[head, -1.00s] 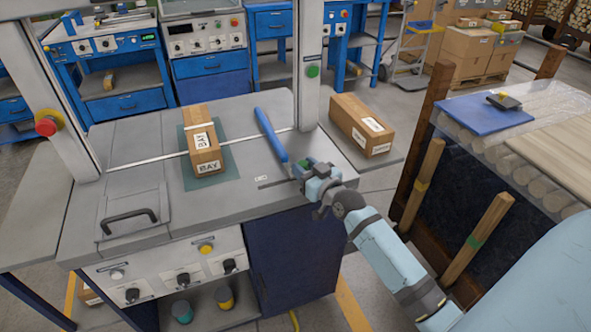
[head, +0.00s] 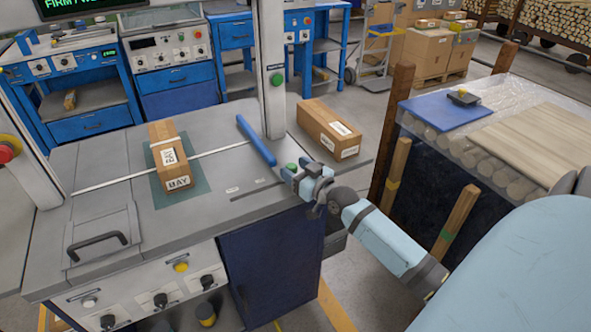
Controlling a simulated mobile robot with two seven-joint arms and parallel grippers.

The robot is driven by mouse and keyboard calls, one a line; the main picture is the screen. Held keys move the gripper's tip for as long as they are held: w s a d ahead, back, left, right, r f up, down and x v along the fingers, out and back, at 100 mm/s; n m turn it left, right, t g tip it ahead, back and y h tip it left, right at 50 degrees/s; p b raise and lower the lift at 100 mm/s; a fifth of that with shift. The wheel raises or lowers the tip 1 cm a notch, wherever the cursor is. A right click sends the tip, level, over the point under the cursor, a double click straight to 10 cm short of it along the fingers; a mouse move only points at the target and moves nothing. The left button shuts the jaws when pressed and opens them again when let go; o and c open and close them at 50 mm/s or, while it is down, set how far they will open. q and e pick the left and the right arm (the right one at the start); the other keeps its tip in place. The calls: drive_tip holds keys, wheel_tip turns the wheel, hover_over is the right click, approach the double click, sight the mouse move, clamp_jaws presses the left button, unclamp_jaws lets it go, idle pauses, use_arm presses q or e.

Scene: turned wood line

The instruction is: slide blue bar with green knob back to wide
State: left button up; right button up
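The blue bar (head: 256,140) lies on the grey machine top (head: 218,212), to the right of the boxed package (head: 170,155) and clear of it. The green knob (head: 292,168) is at the bar's near end, partly hidden by my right gripper (head: 293,172). My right gripper appears shut on the knob; its fingertips are small and partly hidden. A dark slot with a small label shows in the top to the left of the knob. My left gripper is not in view.
Another box (head: 329,128) sits on the right side shelf. A grey upright (head: 271,70) with a green button stands behind the bar. A black handle (head: 97,245) is on the left of the top. A log stand with a blue mat (head: 446,112) is at right.

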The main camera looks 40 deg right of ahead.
use_arm(q)
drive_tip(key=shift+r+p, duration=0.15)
drive_tip(key=shift+p, duration=0.4)
use_arm(e)
drive_tip(key=s, duration=1.3)
drive_tip(key=shift+s+d, duration=0.2)
drive_tip(key=shift+s, duration=0.2)
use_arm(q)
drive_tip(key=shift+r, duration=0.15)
use_arm(e)
drive_tip(key=s+a+f+n+g+y, duration=0.1)
drive_tip(key=s+a+f+g, duration=0.2)
drive_tip(key=a, duration=0.6)
drive_tip(key=s+a+f+n+g+y, duration=0.15)
drive_tip(key=s+a+f, duration=0.35)
drive_tip(key=a, duration=0.5)
drive_tip(key=s+a+f+g+y, duration=0.1)
drive_tip(key=s+a+f+g, duration=0.15)
drive_tip(key=a+f, duration=0.45)
use_arm(q)
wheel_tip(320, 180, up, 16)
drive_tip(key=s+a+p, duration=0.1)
drive_tip(key=p, duration=2.1)
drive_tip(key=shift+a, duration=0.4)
use_arm(e)
wheel_tip(320, 180, up, 18)
drive_tip(key=shift+s+f+h, duration=0.15)
drive_tip(key=shift+h, duration=0.2)
